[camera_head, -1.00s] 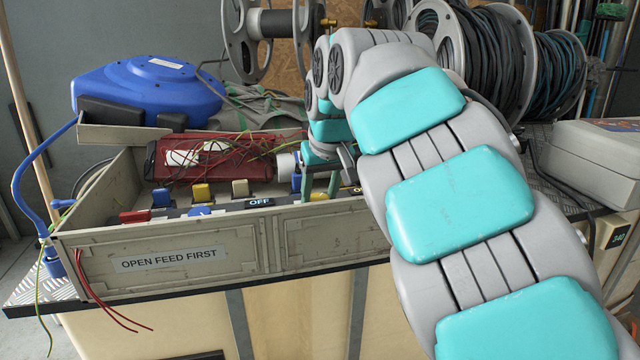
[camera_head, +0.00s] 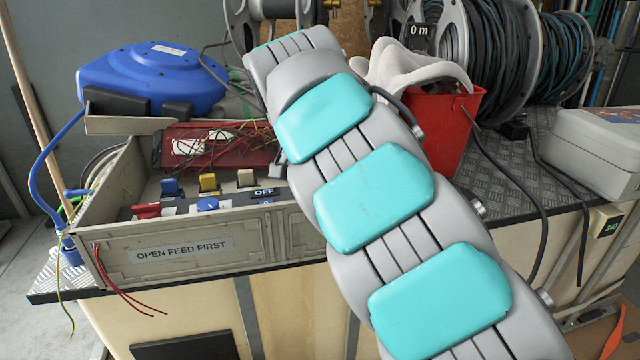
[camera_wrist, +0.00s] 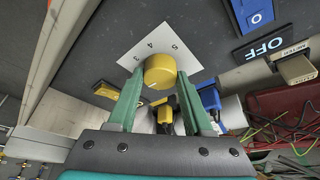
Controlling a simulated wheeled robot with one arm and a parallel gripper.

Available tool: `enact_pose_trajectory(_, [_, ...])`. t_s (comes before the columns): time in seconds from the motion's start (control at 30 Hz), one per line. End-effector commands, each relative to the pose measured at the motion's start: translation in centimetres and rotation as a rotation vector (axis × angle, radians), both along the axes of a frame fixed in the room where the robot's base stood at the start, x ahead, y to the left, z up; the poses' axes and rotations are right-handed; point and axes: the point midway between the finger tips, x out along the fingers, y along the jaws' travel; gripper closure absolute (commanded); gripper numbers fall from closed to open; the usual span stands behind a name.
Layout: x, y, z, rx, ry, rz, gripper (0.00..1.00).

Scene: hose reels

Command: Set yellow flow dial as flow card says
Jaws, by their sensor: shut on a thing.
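The yellow flow dial (camera_wrist: 160,70) shows in the wrist view, on a white scale plate (camera_wrist: 181,56) on the dark panel. The figures 3, 4 and 5 can be made out on the plate. A small pale mark shows on the dial's face, but I cannot read its setting surely. My gripper (camera_wrist: 161,75) is shut on the dial, with a green finger on each side. In the head view my own arm hides the dial and the gripper. I cannot make out a flow card.
A crate (camera_head: 268,240) labelled OPEN FEED FIRST holds red, blue, yellow and beige levers. The OFF label (camera_wrist: 265,45) and a blue lever (camera_wrist: 208,97) lie close to the right of my gripper. A red bucket (camera_head: 455,130) with a pale cloth stands right of my arm.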

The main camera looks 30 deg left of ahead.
Motion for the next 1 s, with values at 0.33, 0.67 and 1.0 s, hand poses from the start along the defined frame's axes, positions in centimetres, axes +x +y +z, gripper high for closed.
enact_pose_trajectory(0.33, [0.08, 0.2, 0.02, 0.003, 0.0, -0.132, 1.0])
enact_pose_trajectory(0.67, [0.02, 0.15, 0.13, 0.003, -0.002, -0.156, 1.0])
enact_pose_trajectory(1.0, [0.04, 0.14, 0.11, 0.002, -0.001, -0.156, 0.35])
